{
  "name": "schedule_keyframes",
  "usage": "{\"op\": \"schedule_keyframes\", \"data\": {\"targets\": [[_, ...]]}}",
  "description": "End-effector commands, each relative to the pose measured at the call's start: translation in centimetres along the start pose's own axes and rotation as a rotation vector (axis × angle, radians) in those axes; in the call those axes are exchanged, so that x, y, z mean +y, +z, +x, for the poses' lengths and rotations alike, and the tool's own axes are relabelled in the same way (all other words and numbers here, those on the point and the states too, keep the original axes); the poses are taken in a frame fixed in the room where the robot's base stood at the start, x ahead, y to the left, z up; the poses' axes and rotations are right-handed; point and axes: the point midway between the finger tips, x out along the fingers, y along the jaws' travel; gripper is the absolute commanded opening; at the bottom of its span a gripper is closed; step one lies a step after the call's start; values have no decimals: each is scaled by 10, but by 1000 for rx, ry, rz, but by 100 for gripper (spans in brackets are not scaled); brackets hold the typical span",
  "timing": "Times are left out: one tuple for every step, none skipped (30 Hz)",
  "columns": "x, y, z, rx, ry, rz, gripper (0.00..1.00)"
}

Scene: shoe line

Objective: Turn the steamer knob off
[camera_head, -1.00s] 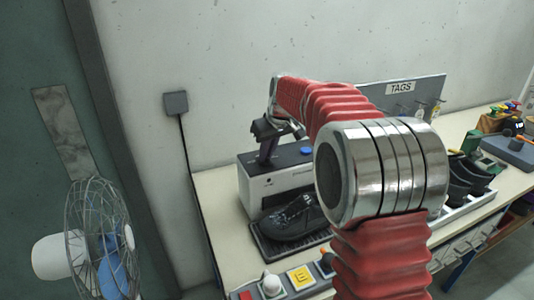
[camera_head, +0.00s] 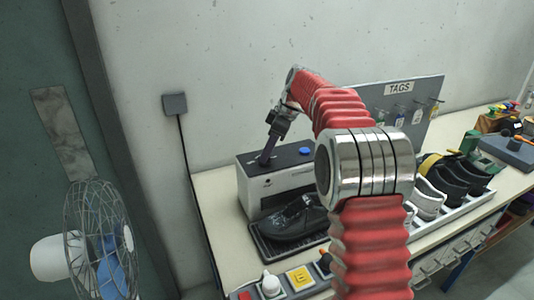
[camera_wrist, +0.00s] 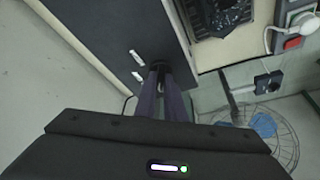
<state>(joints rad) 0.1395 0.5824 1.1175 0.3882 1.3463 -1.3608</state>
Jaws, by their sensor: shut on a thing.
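The steamer (camera_head: 279,186) is a white box with a dark top, standing against the wall on the bench. A blue button (camera_head: 305,150) sits on its top right. My gripper (camera_head: 264,159) reaches down, tilted, to the left part of the top. In the wrist view my gripper (camera_wrist: 161,84) has its fingers close together, shut on the small black knob (camera_wrist: 158,66). The fingers hide most of the knob. Two white marks (camera_wrist: 137,56) lie on the dark top beside it. The knob's angle cannot be read.
A black shoe (camera_head: 296,218) lies on a dark tray in front of the steamer. A yellow button box (camera_head: 300,279) and other controls line the bench front. A rack of shoes (camera_head: 455,210) and a TAGS board (camera_head: 400,100) are to the right. A fan (camera_head: 100,240) stands left.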

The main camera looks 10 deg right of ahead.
Motion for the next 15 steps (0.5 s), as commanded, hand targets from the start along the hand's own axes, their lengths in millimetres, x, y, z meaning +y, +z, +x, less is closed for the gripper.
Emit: {"op": "schedule_keyframes", "data": {"targets": [[3,0,-1,1,-2,-20,0],[3,0,-1,1,-8,-34,0],[3,0,-1,1,-14,-48,0],[3,0,-1,0,-18,-58,0],[3,0,-1,0,-21,-67,0],[3,0,-2,0,-25,-76,0],[3,0,-2,0,-27,-82,0],[3,0,-2,0,-29,-87,0],[3,0,-2,0,-31,-92,0],[3,0,-2,0,-32,-95,0],[3,1,-2,0,-32,-98,0],[3,1,-2,0,-33,-99,0],[3,1,-2,0,-33,-100,0],[3,1,-2,0,-33,-100,0],[3,1,-2,0,-33,-101,0]]}}
